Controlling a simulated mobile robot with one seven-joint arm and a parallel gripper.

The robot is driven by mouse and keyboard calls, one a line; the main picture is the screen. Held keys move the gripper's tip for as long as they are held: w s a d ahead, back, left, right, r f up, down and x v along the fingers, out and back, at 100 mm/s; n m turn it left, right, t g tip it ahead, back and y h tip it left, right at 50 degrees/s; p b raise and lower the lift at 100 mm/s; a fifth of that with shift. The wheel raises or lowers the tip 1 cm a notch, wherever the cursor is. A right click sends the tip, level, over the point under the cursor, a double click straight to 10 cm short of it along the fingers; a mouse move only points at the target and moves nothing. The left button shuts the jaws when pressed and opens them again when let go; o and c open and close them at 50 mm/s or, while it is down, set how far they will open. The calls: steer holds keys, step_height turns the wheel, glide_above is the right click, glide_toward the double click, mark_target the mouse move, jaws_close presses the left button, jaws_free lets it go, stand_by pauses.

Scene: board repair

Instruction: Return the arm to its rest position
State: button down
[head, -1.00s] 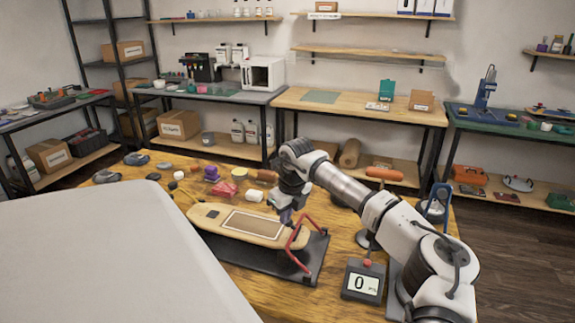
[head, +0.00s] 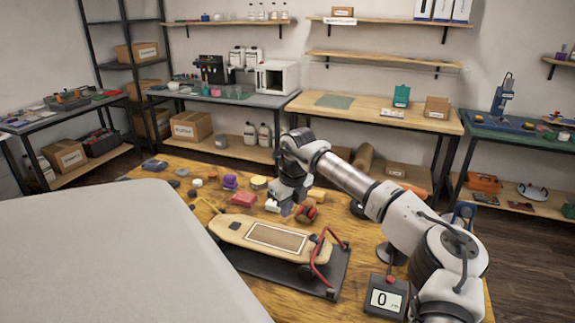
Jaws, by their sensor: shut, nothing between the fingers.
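My gripper (head: 286,209) hangs at the end of my arm, above the wooden workbench (head: 262,302), just behind the skateboard. It is shut and holds nothing; its fingertips are small and partly dark in this view. The skateboard deck (head: 228,228), light wood with a pale framed rectangle on top, rests on a black stand (head: 285,284). A red clamp-like bar (head: 325,250) arches over the deck's right end. My gripper appears apart from the deck.
Several small items, including a purple one (head: 229,181) and a red one (head: 243,199), lie behind the board. A scale display (head: 385,300) reading 0 stands at the right front. A large grey surface (head: 110,260) fills the left foreground. Side tables and shelves line the wall.

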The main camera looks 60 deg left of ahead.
steer(key=shift+s+a+r, duration=0.2)
steer(key=shift+r, duration=0.15)
stand_by(0.4)
